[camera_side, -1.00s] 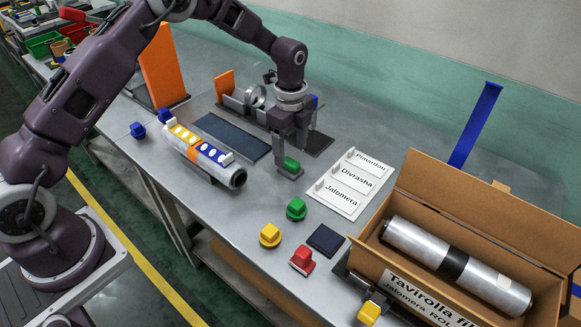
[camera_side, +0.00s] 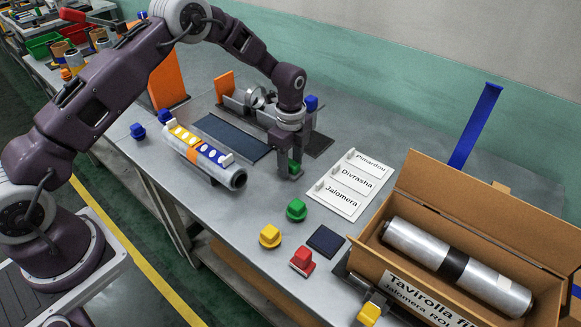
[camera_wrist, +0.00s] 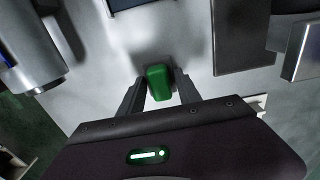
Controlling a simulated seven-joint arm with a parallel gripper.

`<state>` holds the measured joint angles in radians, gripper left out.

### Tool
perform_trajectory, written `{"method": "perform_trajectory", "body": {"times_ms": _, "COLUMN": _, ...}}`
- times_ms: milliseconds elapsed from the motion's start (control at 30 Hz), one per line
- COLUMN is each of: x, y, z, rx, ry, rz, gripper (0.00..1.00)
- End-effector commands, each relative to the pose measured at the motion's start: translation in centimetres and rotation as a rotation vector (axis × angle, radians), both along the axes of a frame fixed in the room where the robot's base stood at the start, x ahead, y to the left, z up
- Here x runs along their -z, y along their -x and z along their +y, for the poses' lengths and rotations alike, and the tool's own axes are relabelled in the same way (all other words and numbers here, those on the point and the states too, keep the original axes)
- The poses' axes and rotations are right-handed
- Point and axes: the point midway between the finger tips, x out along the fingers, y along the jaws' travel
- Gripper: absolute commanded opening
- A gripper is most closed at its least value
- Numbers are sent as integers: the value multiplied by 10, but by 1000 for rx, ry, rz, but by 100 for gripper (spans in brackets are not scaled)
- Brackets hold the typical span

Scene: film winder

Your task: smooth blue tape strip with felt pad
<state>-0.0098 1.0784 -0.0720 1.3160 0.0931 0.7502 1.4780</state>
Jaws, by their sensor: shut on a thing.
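My gripper (camera_side: 292,166) is shut on a green block-shaped handle (camera_side: 296,167) near the middle of the table. A grey pad-like base shows under the handle, at or close to the table top. The handle also shows between the fingers in the wrist view (camera_wrist: 159,82). A metal roll (camera_side: 238,179) lies left of my gripper, with a yellow and blue strip with white dots (camera_side: 207,152) along its top. A long plain blue strip (camera_side: 475,125) stands up at the back right. I cannot tell which is the tape strip.
Green (camera_side: 296,209), yellow (camera_side: 270,236) and red (camera_side: 302,261) knobbed blocks stand in front. A white labelled board (camera_side: 347,190) lies right of my gripper. An open cardboard box (camera_side: 400,285) holds another roll. A dark mat (camera_side: 232,137) and a metal fixture (camera_side: 258,100) lie behind.

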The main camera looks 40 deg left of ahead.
Motion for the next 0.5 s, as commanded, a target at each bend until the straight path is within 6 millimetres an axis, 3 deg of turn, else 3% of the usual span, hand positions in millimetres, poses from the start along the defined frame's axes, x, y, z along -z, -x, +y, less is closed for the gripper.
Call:
{"method": "perform_trajectory", "body": {"times_ms": 167, "x": -12, "y": -1, "z": 0, "rx": 0, "ry": 1, "rz": -2, "gripper": 0}}
{"method": "perform_trajectory", "body": {"times_ms": 500, "x": -90, "y": -1, "z": 1, "rx": -4, "ry": 0, "rz": -3, "gripper": 0}}
